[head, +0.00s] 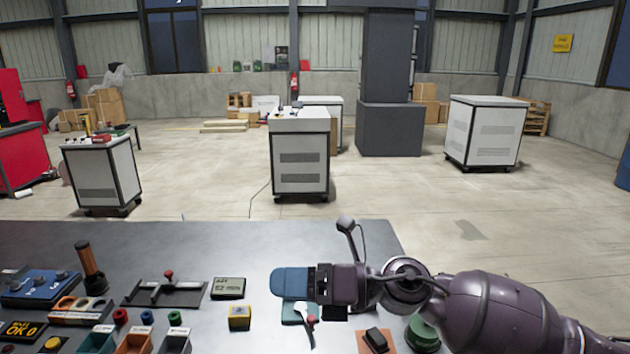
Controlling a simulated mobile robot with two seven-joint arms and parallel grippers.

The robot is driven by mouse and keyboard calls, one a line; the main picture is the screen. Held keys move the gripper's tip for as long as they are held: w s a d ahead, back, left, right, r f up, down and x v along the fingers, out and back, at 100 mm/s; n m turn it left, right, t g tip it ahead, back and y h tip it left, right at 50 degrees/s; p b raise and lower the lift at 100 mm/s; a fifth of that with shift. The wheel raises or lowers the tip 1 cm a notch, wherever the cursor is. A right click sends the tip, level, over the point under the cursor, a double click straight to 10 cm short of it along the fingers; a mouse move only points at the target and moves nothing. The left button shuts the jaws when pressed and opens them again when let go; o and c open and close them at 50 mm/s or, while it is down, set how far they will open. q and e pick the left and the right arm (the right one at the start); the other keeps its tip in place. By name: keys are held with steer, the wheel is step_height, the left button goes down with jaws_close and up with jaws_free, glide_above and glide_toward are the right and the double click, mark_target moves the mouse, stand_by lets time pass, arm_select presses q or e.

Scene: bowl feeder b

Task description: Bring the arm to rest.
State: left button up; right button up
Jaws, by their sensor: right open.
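My right arm (500,310) reaches in from the lower right, over the right part of the dark workbench. The gap between the fingers is hidden from this angle. I see nothing clearly held. My left arm and gripper are not in view.
The bench (230,250) carries a grey display box (228,288), a yellow block (239,317), a black stand with a red knob (165,292), and several bins at the lower left. A lamp-like post (346,226) stands behind my gripper.

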steer(key=w+d+f+m+t+h, duration=0.1)
steer(key=w+d+m+t, duration=0.2)
steer(key=m+t, duration=0.45)
steer(key=w+d+m+t, duration=0.3)
steer(key=d+m+t, duration=0.15)
steer(key=m, duration=0.65)
steer(key=s+d+f+m+t+h, duration=0.1)
steer(key=d+f+m+t+h, duration=0.1)
steer(key=d+f+m+h, duration=0.6)
steer(key=s+d+f+m+t+h, duration=0.2)
steer(key=d+f+m+h, duration=0.25)
steer(key=f+m, duration=0.55)
steer(key=s+d+f+m+g+h, duration=0.2)
steer(key=s+d+f, duration=0.3)
steer(key=s+f, duration=0.4)
steer(key=s+d+f+m+g+h, duration=0.2)
steer(key=s+d+f, duration=0.4)
steer(key=s+f, duration=0.3)
steer(key=s+m+g, duration=0.1)
steer(key=s+m, duration=0.1)
steer(key=s, duration=0.1)
steer(key=shift+s+m+h, duration=0.15)
steer(key=shift+m+h, duration=0.2)
steer(key=shift+f, duration=0.1)
